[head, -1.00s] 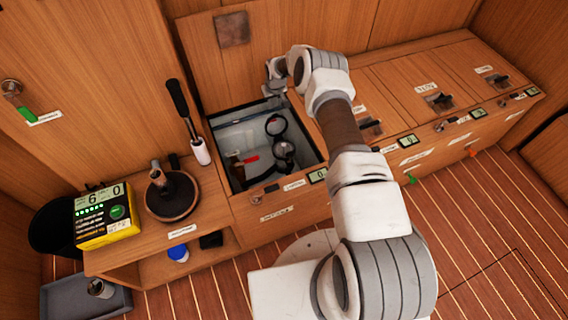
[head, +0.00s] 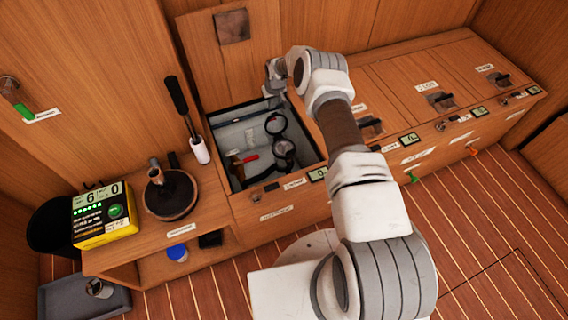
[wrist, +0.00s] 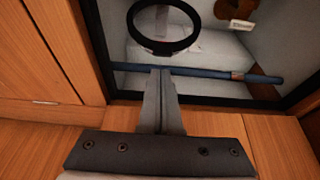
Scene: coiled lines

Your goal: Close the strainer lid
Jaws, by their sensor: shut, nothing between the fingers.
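The strainer (head: 284,154) sits inside the open locker, at its right side in the head view. Its lid, a dark round ring with a clear middle (head: 267,127), stands raised behind the strainer body, tilted open. In the wrist view the lid's dark rim (wrist: 163,48) shows at the top, beyond the fingertips. My gripper (head: 272,93) is at the locker's back edge, behind the lid and apart from it. In the wrist view my gripper (wrist: 160,72) is shut and empty, its tips by a blue rod. The strainer body is not clearly seen there.
The blue rod (wrist: 215,74) crosses the locker opening between my fingers and the lid. A red-handled thing (head: 250,159) lies in the locker. The locker's hatch (head: 230,60) leans open behind. Closed hatches (head: 425,85) lie to the right.

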